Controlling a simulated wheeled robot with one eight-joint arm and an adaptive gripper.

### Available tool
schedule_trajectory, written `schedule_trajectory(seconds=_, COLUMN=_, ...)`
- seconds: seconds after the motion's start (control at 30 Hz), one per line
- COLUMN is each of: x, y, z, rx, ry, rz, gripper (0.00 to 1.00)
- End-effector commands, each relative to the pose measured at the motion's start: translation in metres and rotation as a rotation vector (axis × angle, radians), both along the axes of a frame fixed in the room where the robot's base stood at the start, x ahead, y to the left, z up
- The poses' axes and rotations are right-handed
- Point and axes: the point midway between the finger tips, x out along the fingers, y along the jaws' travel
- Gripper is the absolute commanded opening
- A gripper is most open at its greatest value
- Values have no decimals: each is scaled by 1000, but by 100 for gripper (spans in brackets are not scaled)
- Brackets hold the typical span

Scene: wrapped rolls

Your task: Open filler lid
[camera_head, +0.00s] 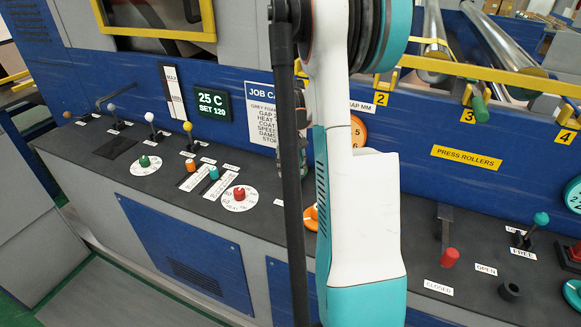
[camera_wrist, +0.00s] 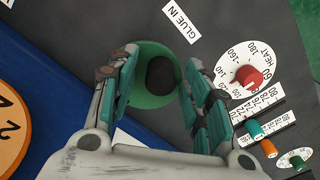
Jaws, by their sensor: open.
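In the wrist view a round green lid (camera_wrist: 152,102) with a dark knob (camera_wrist: 160,74) in its middle lies on the dark console top, beside a "GLUE IN" label (camera_wrist: 181,20). My gripper (camera_wrist: 161,58) is open, with one teal finger on each side of the knob. I cannot tell whether the fingers touch the lid. In the head view my arm blocks the place where the lid and my gripper are.
A red heat dial (camera_head: 239,195) and orange (camera_head: 191,165) and teal sliders (camera_head: 214,173) stand to the left of my arm. A red-handled lever (camera_head: 449,257) stands right. A yellow rail (camera_head: 480,72) runs behind. A large orange dial (camera_wrist: 12,125) is left in the wrist view.

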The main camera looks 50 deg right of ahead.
Motion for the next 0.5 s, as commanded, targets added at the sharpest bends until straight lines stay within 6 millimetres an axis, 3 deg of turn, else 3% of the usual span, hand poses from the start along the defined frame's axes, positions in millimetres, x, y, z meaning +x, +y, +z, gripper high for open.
schedule_trajectory(seconds=0.27, x=0, y=0, z=-1, rx=0, ry=0, rz=0, gripper=42)
schedule_trajectory(seconds=0.43, x=0, y=0, z=-1, rx=0, ry=0, rz=0, gripper=4)
schedule_trajectory(seconds=0.5, x=0, y=0, z=-1, rx=0, ry=0, rz=0, gripper=0)
